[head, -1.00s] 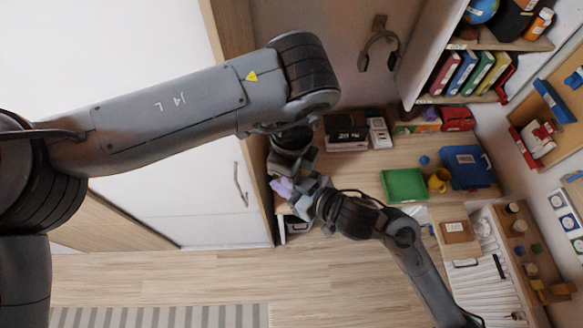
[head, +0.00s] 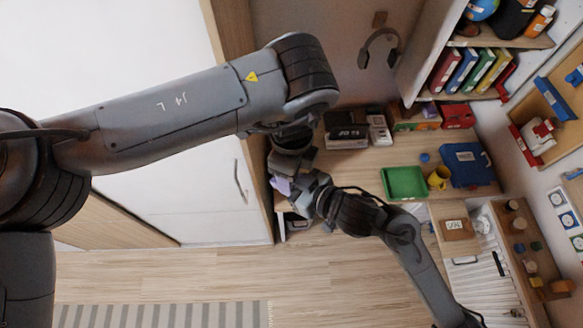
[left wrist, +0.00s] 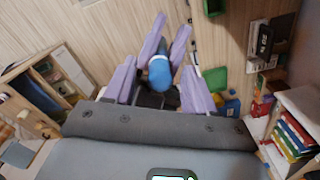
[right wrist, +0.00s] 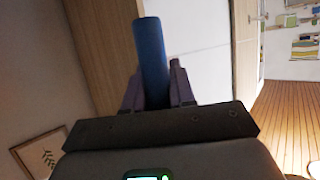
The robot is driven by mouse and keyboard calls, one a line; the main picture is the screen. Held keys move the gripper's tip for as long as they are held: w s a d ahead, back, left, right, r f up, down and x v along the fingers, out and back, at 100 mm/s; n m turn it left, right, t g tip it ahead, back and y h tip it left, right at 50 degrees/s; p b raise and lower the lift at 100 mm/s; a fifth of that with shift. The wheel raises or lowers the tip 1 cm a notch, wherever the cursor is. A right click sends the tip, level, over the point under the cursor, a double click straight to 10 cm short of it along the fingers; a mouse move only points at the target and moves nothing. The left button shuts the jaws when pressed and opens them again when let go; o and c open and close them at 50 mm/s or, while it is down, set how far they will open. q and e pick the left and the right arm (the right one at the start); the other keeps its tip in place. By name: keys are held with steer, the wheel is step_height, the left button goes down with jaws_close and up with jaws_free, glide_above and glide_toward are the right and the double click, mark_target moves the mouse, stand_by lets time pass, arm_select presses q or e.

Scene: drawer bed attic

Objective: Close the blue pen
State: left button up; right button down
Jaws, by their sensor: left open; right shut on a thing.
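The blue pen (right wrist: 151,50) is a thick dark blue cylinder in the right wrist view. My right gripper (right wrist: 156,82) is shut on it, and it sticks out past the fingers. In the left wrist view a blue part (left wrist: 160,75) with a pale band lies between the spread lilac fingers of my open left gripper (left wrist: 158,82); I see no clear contact. The right gripper's fingers (left wrist: 165,42) show just beyond it. I cannot tell whether cap and body are joined. In the head view the grippers meet near the desk's left end, and the pen is hidden.
The desk (head: 340,172) carries a green tray (head: 404,183), a yellow mug (head: 438,178) and a blue box (head: 467,165). A shelf with binders (head: 464,70) stands at upper right. A white cabinet door (head: 190,205) is at left.

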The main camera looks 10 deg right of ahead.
arm_select(q)
step_height(320, 180, up, 12)
stand_by(0.6)
steer(key=shift+f, duration=0.1)
